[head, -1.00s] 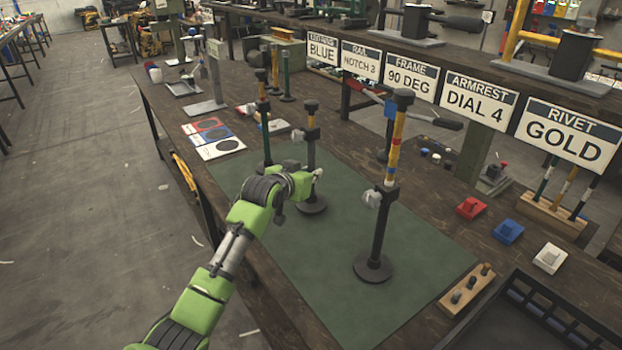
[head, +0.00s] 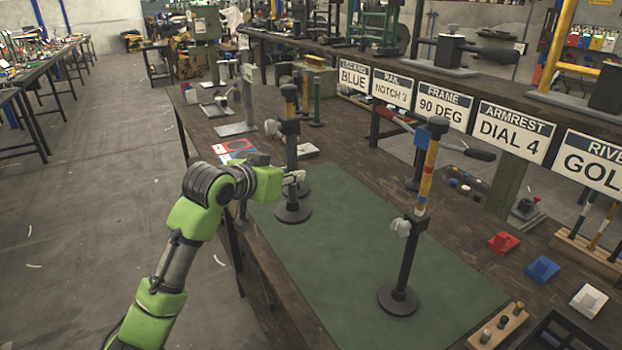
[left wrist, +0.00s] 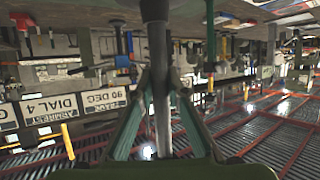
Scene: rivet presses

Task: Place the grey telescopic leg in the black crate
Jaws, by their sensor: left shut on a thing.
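The grey telescopic leg (head: 292,158) is upright, with a round dark base (head: 293,211) near the far left part of the green mat. My left gripper (head: 294,178) is shut on its pole. In the left wrist view, both fingers close on the grey pole (left wrist: 160,90). I cannot tell whether the base is clear of the mat. The leg's upper part overlaps a yellow-topped leg behind it. The black crate (head: 552,322) shows only partly at the bottom right corner. My right gripper is not in view.
A yellow-topped leg (head: 406,260) stands on the green mat (head: 345,240), right of my held leg. A wooden peg block (head: 497,328) lies beside the crate. Red (head: 503,243), blue (head: 542,268) and white (head: 588,299) blocks line the right side. The mat's middle is clear.

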